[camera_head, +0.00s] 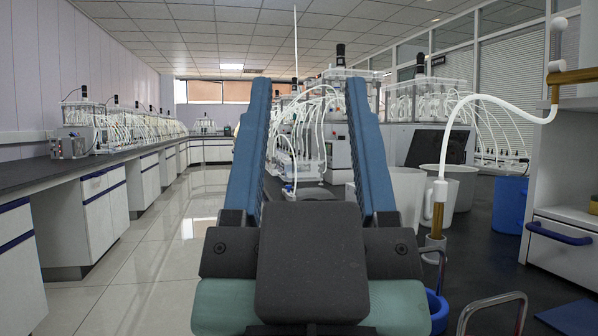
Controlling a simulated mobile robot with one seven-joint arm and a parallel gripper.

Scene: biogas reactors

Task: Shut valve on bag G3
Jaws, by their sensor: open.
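My gripper (309,86) fills the middle of the view, with its two long blue fingers spread wide apart and nothing between them. Beyond it stands a reactor unit (336,150) with many white tubes and a black motor on top, seen partly through the gap between the fingers. A small white fitting with some blue (289,188) shows low in the gap; I cannot tell whether it is a valve. I cannot pick out bag G3 or its valve, and no label is readable. My gripper body hides the area below.
A dark-topped bench (60,172) with more reactors runs along the left wall. To the right, a dark worktop holds white buckets (405,195), a blue container (509,205) and a white hose (490,100). The tiled aisle (185,215) at left is clear.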

